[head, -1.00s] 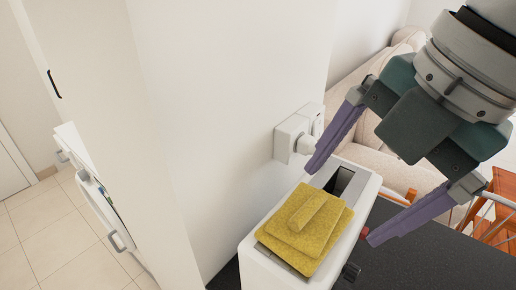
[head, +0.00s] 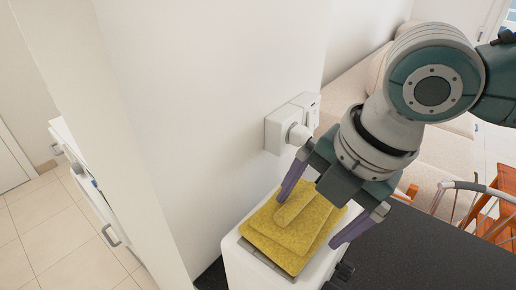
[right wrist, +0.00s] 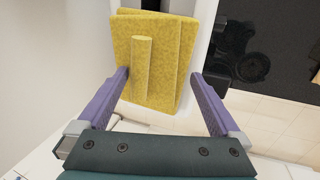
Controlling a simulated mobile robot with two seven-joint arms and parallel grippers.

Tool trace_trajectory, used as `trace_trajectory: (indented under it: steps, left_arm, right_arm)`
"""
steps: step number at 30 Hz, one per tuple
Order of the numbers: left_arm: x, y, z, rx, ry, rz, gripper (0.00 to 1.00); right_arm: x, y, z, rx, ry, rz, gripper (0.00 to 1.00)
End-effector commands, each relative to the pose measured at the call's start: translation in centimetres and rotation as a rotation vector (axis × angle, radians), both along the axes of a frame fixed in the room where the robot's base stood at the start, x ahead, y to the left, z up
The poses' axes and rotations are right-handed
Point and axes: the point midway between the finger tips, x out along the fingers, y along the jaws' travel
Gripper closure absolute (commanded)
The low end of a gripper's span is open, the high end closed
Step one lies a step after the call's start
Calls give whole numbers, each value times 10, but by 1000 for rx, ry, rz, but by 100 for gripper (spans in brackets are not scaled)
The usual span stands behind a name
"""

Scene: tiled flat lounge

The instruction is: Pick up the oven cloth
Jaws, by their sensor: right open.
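The oven cloth (head: 290,232) is a yellow folded cloth with a raised strip on top. It lies on top of a white toaster-like appliance (head: 236,262) on the dark counter. My right gripper (head: 318,215) is open above the cloth, its purple fingers spread to either side of it. In the right wrist view the cloth (right wrist: 168,65) lies ahead, with its lower part between the open fingers (right wrist: 163,85). Whether the fingers touch the cloth I cannot tell. The left gripper does not show.
A white wall stands close behind the appliance, with a socket and plug (head: 290,125) on it. The dark counter (head: 405,255) is clear at the right. An orange wooden chair (head: 492,205) and a beige sofa (head: 440,155) are beyond it.

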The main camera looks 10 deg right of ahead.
Motion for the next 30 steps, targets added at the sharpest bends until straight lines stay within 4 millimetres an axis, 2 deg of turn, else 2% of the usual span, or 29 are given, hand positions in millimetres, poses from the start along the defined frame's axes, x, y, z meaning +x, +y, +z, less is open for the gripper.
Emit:
trace_trajectory:
  steps: [7,24,30]
  left_arm:
    - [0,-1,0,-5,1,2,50]
    - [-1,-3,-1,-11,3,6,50]
    - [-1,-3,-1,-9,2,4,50]
  right_arm:
    - [0,0,-2,-1,-1,0,1]
    - [0,0,-1,-1,0,-1,65]
    - [0,0,-1,-1,0,-1,66]
